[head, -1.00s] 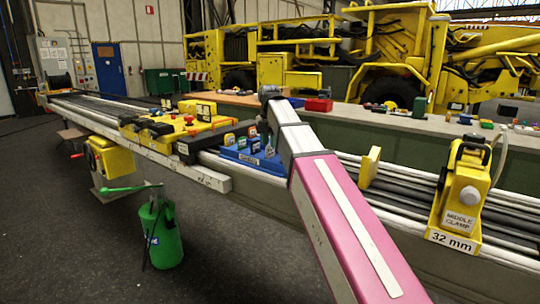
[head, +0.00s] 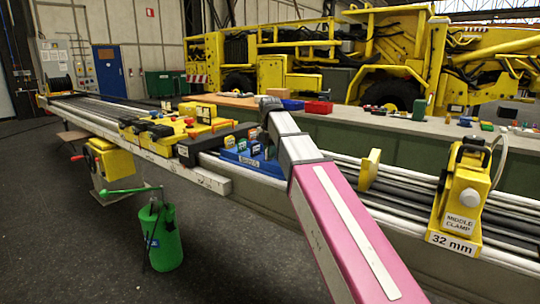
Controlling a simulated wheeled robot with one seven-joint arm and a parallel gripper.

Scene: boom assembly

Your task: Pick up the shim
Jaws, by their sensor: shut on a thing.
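A blue tray (head: 262,167) marked as holding shims sits on the boom left of my arm. Several small coloured shims (head: 242,146) with white labels stand in it. They are too small to tell apart or read. My arm crosses the middle of the view, with its pink link in front and its grey upper joint just above and right of the tray. My gripper is hidden behind the arm, so its jaws and anything in them cannot be seen.
A yellow middle clamp (head: 460,205) marked 32 mm stands on the boom at right. A yellow plate (head: 370,169) stands nearer my arm. A yellow tool holder (head: 197,130) lies left of the tray. A green canister (head: 160,235) stands on the floor. The workbench behind holds small parts and a red bin (head: 319,107).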

